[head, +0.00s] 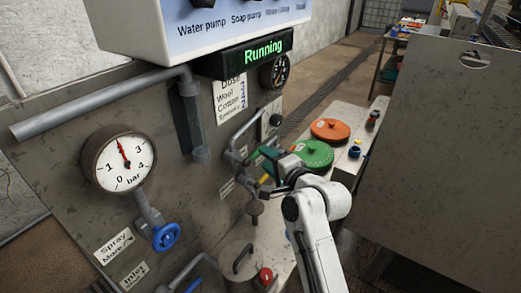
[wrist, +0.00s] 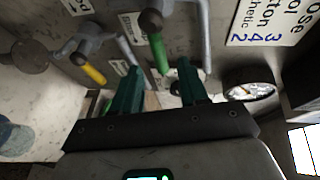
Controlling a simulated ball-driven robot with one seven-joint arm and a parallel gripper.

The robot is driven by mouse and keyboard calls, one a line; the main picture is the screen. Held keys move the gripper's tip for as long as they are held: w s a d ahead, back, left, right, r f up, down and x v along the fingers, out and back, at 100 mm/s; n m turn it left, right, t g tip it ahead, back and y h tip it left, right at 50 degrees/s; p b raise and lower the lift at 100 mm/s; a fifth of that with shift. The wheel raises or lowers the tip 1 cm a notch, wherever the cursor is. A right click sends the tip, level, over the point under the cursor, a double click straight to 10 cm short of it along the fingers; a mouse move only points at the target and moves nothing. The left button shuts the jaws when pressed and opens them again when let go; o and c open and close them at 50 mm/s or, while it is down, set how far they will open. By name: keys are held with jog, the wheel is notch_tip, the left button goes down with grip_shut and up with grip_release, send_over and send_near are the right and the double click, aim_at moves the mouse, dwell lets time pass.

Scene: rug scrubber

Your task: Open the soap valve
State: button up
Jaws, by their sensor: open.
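My gripper (head: 268,157) is at the pipework on the grey panel in the head view. In the wrist view its two teal fingers (wrist: 159,67) are open, one on each side of a green lever handle (wrist: 157,50). I cannot tell whether they touch it. A yellow lever handle (wrist: 92,72) hangs to the left, outside the fingers; it also shows in the head view (head: 264,179), just below my gripper. The small labels near the levers are not readable, so I cannot tell which lever is the soap valve. My gripper largely hides the green lever in the head view.
A large pressure gauge (head: 120,162) and a blue valve wheel (head: 166,237) are on the panel at left. A display reading "Running" (head: 250,56) is above. A green lid (head: 318,153) and an orange lid (head: 330,129) lie behind my gripper. A large grey panel (head: 445,160) stands at right.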

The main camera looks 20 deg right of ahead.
aim_at(259, 154)
jog(key=shift+x, duration=2.75)
jog(key=shift+a, duration=0.15)
jog(key=shift+c, duration=0.4)
grip_shut()
